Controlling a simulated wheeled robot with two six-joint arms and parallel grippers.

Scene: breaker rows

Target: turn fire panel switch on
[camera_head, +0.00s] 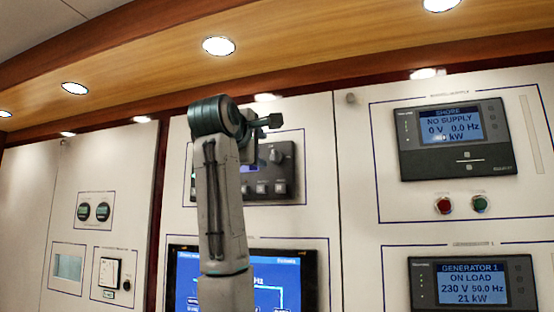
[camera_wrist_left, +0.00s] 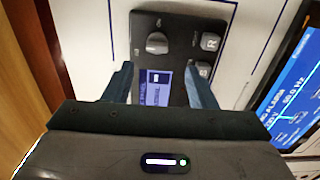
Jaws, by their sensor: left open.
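A dark control panel (camera_head: 283,182) with a rotary knob, a small screen and a row of square buttons is on the white wall, partly hidden behind my left arm. No label naming it as the fire panel is readable. Its knob (camera_head: 276,156) shows right of my arm; in the left wrist view the knob (camera_wrist_left: 157,43) is beyond the fingertips, between their lines. My left gripper (camera_head: 270,121) is at the panel's upper edge in the head view. In the left wrist view the gripper (camera_wrist_left: 157,72) is open and empty, with the panel's lit screen (camera_wrist_left: 155,87) between its fingers.
A large blue monitor (camera_head: 290,258) is below the panel. At right are a SHORE display (camera_head: 462,126), red (camera_head: 443,205) and green (camera_head: 480,203) buttons, and a GENERATOR 1 display (camera_head: 473,268). Round gauges (camera_head: 102,211) are at left. A wooden ceiling edge (camera_head: 300,68) runs above.

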